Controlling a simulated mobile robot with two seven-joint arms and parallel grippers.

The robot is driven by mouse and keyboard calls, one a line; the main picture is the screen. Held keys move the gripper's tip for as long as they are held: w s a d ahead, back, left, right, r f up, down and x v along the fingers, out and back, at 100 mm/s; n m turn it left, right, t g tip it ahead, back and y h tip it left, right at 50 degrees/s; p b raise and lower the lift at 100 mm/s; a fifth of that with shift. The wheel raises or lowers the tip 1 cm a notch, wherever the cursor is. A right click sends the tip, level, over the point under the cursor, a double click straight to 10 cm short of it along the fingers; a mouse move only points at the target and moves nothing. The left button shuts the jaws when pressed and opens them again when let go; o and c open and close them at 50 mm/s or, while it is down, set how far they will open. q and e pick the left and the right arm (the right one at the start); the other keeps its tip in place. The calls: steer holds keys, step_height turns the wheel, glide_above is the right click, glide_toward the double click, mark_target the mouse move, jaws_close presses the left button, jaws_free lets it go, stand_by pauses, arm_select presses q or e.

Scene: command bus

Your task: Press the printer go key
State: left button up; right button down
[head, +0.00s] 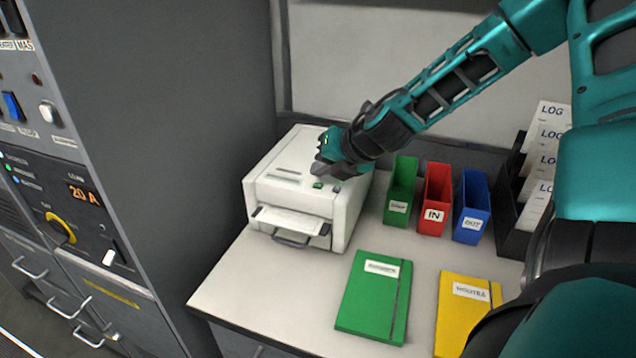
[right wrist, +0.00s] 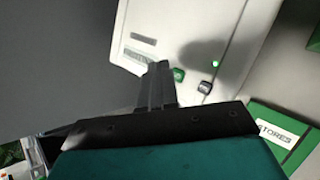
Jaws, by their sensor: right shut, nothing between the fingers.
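The white printer (head: 345,215) stands on the desk, and its top shows in the right wrist view (right wrist: 172,28). A green key (head: 318,185) sits on its top near the front edge; it shows in the right wrist view (right wrist: 178,74). A pale key (right wrist: 205,87) and a small green light (right wrist: 215,64) are beside it. My right gripper (head: 319,168) is shut and empty over the printer's top. In the right wrist view its fingertips (right wrist: 160,66) appear just left of the green key. I cannot tell the exact height or any contact. My left gripper is out of view.
Green (head: 401,190), red (head: 435,198) and blue (head: 471,206) holders stand right of the printer. A green folder (head: 372,310) and a yellow folder (head: 468,312) lie in front. A black rack (head: 510,215) holds LOG binders. A grey cabinet (head: 190,120) rises at left.

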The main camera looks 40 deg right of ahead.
mark_target(323, 188)
step_height(323, 188, up, 5)
steer(key=p, duration=0.3)
steer(key=shift+f+p, duration=0.15)
steer(key=shift+p, duration=0.15)
stand_by(0.3)
steer(key=shift+s, duration=0.1)
